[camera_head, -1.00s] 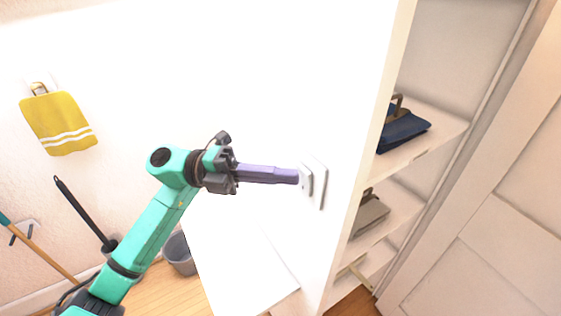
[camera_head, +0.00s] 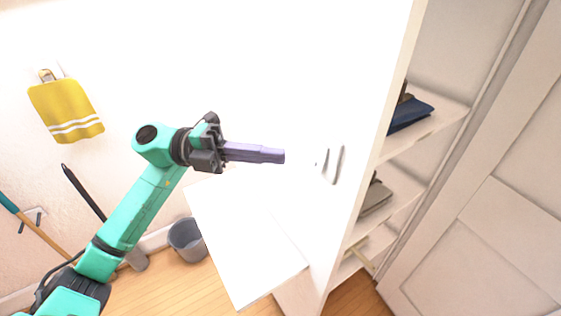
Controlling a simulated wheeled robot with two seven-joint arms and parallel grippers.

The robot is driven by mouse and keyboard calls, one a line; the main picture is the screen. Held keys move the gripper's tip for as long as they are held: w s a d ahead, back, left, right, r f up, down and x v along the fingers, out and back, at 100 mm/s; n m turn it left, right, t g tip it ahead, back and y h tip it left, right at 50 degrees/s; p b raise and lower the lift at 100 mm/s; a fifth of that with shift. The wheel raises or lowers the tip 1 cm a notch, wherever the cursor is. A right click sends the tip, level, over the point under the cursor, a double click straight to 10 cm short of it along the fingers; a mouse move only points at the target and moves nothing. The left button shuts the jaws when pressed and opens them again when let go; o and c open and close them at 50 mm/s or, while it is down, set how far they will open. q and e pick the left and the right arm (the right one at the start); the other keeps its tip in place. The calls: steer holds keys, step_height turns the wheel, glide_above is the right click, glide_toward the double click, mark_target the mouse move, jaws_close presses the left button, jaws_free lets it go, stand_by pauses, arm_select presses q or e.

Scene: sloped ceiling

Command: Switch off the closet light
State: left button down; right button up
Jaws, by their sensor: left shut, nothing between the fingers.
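The light switch (camera_head: 335,164) is a small pale plate with a grey edge on the white side panel of the closet (camera_head: 385,95). Its rocker position is too washed out to tell. My left gripper (camera_head: 282,156) is shut and empty, its purple fingers pointing right toward the switch. A gap shows between the fingertips and the plate. My right gripper is not in view. No lamp shows in the view.
A white board (camera_head: 245,240) juts out below my left gripper. Closet shelves (camera_head: 440,115) hold folded dark blue and grey items. A panelled door (camera_head: 490,240) stands at right. A grey bucket (camera_head: 187,240), a yellow towel (camera_head: 66,110) and long-handled tools are at left.

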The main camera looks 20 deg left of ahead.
arm_select(q)
steer(key=a+b, duration=0.3)
steer(key=a, duration=0.5)
steer(key=shift+r, duration=0.2)
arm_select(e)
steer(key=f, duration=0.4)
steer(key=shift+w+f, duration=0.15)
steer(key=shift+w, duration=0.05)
